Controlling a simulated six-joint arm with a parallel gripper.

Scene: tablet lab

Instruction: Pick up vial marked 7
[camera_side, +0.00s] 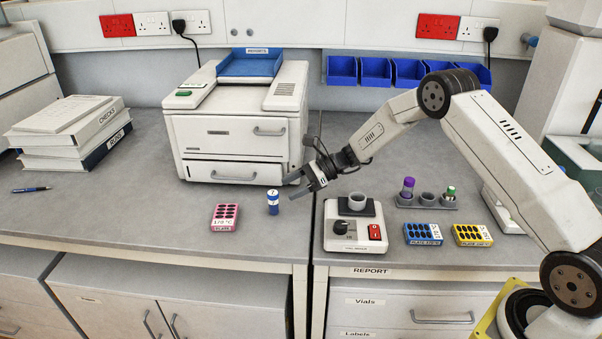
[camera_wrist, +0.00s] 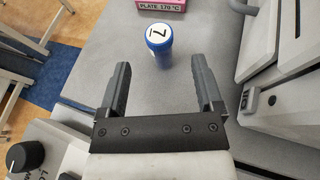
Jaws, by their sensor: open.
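The vial marked 7 (camera_side: 273,203) is a small blue vial with a white label, standing upright on the bench just right of a pink plate block. In the wrist view the blue vial (camera_wrist: 159,41) shows a white top with a 7, ahead of the fingertips and between their lines. My gripper (camera_side: 296,187) is open and empty, just right of the vial in the side view. Its two dark fingers also show apart in the wrist view (camera_wrist: 163,75), with the vial a little beyond them.
The pink plate block (camera_side: 225,217) stands close left of the vial. A white drawer machine (camera_side: 240,130) is behind it. A mixer with a dial (camera_side: 355,225) stands to the right. A rack with a purple-capped vial (camera_side: 408,187) and blue and yellow blocks are farther right.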

